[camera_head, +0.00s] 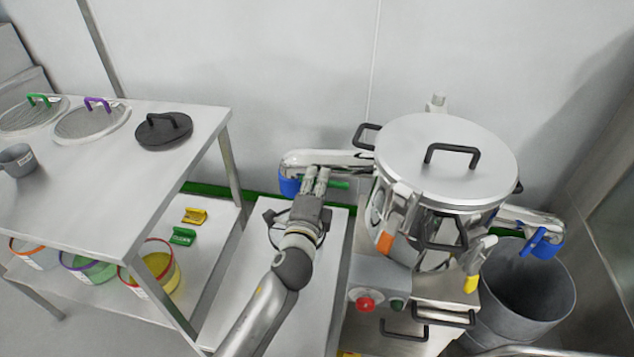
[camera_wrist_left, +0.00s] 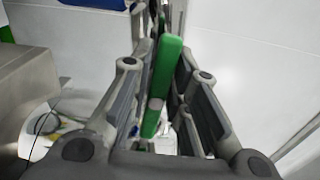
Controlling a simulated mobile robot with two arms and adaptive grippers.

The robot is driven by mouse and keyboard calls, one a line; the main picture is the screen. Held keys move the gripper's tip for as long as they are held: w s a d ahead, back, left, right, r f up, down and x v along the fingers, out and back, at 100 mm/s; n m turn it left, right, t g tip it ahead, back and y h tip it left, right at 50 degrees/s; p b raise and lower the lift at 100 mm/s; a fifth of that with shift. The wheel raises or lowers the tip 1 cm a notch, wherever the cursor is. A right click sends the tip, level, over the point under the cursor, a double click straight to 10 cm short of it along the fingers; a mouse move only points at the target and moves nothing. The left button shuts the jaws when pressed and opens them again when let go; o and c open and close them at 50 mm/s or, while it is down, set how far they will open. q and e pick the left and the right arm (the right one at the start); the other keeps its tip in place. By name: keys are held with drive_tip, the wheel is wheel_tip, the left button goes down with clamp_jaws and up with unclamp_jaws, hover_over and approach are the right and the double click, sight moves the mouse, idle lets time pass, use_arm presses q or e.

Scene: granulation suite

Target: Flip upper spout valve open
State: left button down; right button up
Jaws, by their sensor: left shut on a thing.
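A polished metal spout (camera_head: 330,159) sticks out from the left side of the lidded steel vessel (camera_head: 440,165) and ends in a blue collar (camera_head: 289,187). A green valve handle (camera_head: 339,184) lies just below this spout. My left gripper (camera_head: 316,178) reaches up to it from below, and its fingers cover part of the handle. In the left wrist view the green handle (camera_wrist_left: 167,72) stands between the two fingers, and my left gripper (camera_wrist_left: 163,60) is shut on it. The valve's pivot is hidden. My right gripper is not in view.
A control box with a red button (camera_head: 365,304) stands below the vessel. A steel table (camera_head: 95,170) with sieves and a black lid stands at left.

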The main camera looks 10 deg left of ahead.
use_arm(q)
drive_tip(key=shift+f+n, duration=0.1)
drive_tip(key=shift+n, duration=0.3)
drive_tip(key=c, duration=1.4)
unclamp_jaws()
drive_tip(key=shift+c, duration=0.2)
drive_tip(key=shift+s, duration=0.1)
drive_tip(key=s, duration=1.2)
drive_tip(key=shift+a, duration=0.2)
